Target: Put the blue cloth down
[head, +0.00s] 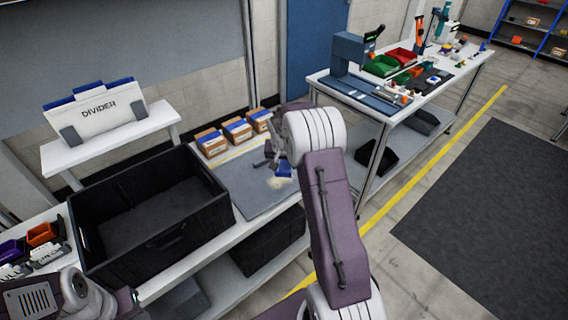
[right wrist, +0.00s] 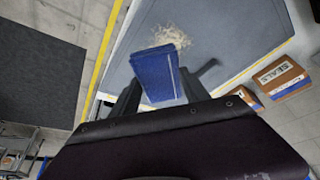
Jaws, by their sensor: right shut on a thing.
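The blue cloth (right wrist: 156,74) is folded into a small block and sits between the two fingers of my right gripper (right wrist: 160,84) in the right wrist view. The gripper is shut on it. In the head view the blue cloth (head: 285,170) shows beside my right gripper (head: 270,158), over the grey mat (head: 240,190). I cannot tell whether the cloth touches the mat. A pale patch of shavings (right wrist: 172,36) lies on the mat just beyond the cloth and also shows in the head view (head: 277,183). My left gripper is not in view; only part of that arm shows at lower left.
A large black crate (head: 208,222) stands left of the mat. Several small cartons (head: 211,142) line its back edge; one (right wrist: 281,75) reads SEALS. A white DIVIDER panel (head: 115,120) stands on a shelf. A second bench (head: 440,85) holds bins and tools at right.

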